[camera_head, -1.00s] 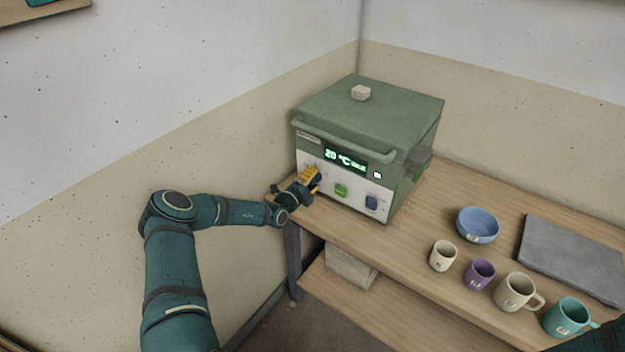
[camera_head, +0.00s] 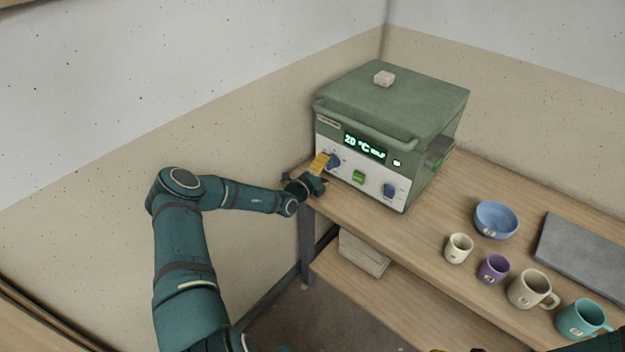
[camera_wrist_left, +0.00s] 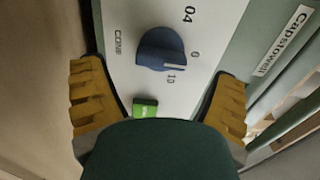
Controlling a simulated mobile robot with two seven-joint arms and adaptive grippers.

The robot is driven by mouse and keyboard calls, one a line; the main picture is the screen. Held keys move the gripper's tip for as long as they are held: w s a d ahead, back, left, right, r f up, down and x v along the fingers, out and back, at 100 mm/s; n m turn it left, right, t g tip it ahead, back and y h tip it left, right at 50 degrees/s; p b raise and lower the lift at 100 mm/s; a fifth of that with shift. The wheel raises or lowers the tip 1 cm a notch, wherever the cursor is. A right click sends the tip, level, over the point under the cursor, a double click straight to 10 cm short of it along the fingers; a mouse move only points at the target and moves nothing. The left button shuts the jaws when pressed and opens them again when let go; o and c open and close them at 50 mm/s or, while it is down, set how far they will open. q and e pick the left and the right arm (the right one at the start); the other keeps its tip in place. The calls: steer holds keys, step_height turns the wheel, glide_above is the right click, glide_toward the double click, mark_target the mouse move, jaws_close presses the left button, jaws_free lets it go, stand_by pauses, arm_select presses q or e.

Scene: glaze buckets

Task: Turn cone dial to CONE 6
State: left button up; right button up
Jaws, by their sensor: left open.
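The blue cone dial (camera_wrist_left: 160,50) is on the white front panel (camera_wrist_left: 125,20) of the green kiln (camera_head: 395,100). In the left wrist view the markings 04, a partly hidden figure that may be 6, and 10 stand around it. The dial's white pointer line faces the 10 side, between the last two marks as far as I can tell. My left gripper (camera_head: 321,166) is open before the panel, its yellow fingers either side of the dial in the wrist view. The dial also shows in the head view (camera_head: 335,161), just right of the fingers, apparently clear of them.
A green button (camera_head: 358,177) and another blue control (camera_head: 389,191) are right of the dial. A blue bowl (camera_head: 496,220), several mugs and a grey slab (camera_head: 585,255) stand on the wooden table (camera_head: 430,230). Yellow tips at the bottom edge may be my right gripper (camera_head: 440,350).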

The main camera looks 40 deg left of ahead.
arm_select(q)
steer(key=s, duration=0.9)
steer(key=shift+a, duration=0.35)
steer(key=shift+s, duration=0.1)
